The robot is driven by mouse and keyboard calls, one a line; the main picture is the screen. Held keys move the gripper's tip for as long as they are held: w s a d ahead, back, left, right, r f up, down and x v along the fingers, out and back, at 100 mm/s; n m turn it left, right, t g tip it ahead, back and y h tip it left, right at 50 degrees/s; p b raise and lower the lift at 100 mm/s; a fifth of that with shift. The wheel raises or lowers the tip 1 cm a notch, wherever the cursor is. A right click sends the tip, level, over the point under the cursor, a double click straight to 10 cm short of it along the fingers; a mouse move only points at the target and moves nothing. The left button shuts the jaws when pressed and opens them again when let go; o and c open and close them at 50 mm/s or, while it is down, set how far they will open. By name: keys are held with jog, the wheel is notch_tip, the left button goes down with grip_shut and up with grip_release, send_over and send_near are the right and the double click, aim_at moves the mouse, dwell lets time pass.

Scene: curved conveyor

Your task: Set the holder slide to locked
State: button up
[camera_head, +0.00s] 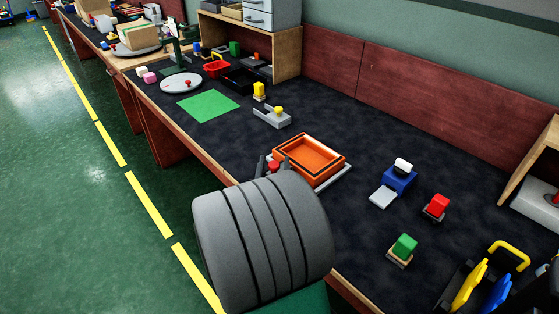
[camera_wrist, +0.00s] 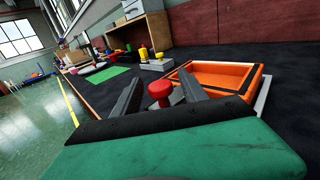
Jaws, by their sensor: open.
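A red knob (camera_head: 274,167) stands beside the near left corner of an orange tray (camera_head: 323,170). I take it as the handle of the holder slide, but the slide's track and lock marks are hidden. My gripper (camera_head: 273,162) is open at the knob, with one dark finger on each side. In the wrist view, the red knob (camera_wrist: 159,90) shows between the two spread fingers of my gripper (camera_wrist: 161,76), apart from both. The orange tray (camera_wrist: 214,84) sits just right of the right finger, on a grey plate (camera_wrist: 263,97). I cannot tell whether the slide is locked.
A grey bracket with a yellow knob (camera_head: 278,110) stands beyond the tray. A blue block with a grey plate (camera_head: 398,178), a red block (camera_head: 438,205) and a green block (camera_head: 404,246) stand to the right. Bare dark tabletop (camera_head: 340,115) lies behind the tray.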

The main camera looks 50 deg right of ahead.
grip_shut()
dwell(0.5)
dwell(0.9)
